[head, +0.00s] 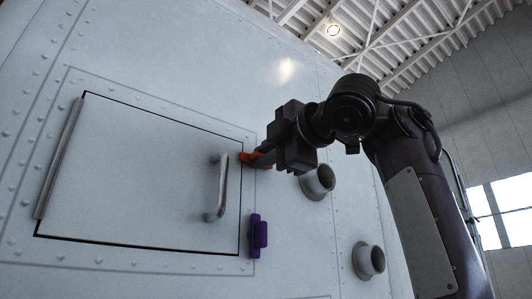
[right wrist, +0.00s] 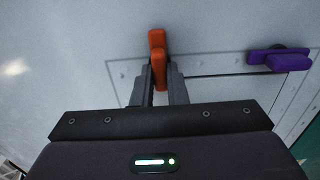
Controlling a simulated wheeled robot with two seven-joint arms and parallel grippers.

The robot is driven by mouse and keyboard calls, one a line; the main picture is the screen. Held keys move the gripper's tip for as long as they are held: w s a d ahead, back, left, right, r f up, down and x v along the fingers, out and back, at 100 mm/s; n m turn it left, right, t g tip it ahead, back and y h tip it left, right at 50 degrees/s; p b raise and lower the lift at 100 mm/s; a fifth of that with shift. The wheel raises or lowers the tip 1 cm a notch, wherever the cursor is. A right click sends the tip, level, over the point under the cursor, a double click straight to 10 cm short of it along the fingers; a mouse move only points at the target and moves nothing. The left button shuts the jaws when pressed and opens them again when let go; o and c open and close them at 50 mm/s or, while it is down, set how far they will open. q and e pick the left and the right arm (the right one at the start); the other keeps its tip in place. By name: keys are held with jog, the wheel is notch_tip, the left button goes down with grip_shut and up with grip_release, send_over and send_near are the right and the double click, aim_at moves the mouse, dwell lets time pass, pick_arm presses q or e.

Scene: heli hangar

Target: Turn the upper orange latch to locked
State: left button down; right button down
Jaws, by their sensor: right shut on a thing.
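The upper orange latch (head: 251,157) sits at the right edge of the closed panel door (head: 150,170), near its top right corner. My right gripper (head: 268,160) reaches it from the right and is shut on it. In the right wrist view the orange latch (right wrist: 157,60) stands between the two fingers of the right gripper (right wrist: 158,85). The fingers hide part of the latch, and its exact angle is hard to tell in the head view. My left gripper is not in view.
A purple latch (head: 258,236) sits lower on the same door edge and also shows in the right wrist view (right wrist: 280,60). A metal handle (head: 217,187) stands out from the door. Two round pipe stubs (head: 318,182) (head: 368,261) project from the wall to the right.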

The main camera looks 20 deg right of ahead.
jog(key=shift+w+f, duration=0.1)
dwell(0.3)
jog(key=c, duration=1.4)
grip_release()
jog(key=shift+c, duration=0.2)
jog(key=b+v, duration=0.4)
jog(key=v, duration=0.4)
jog(key=shift+w, duration=0.1)
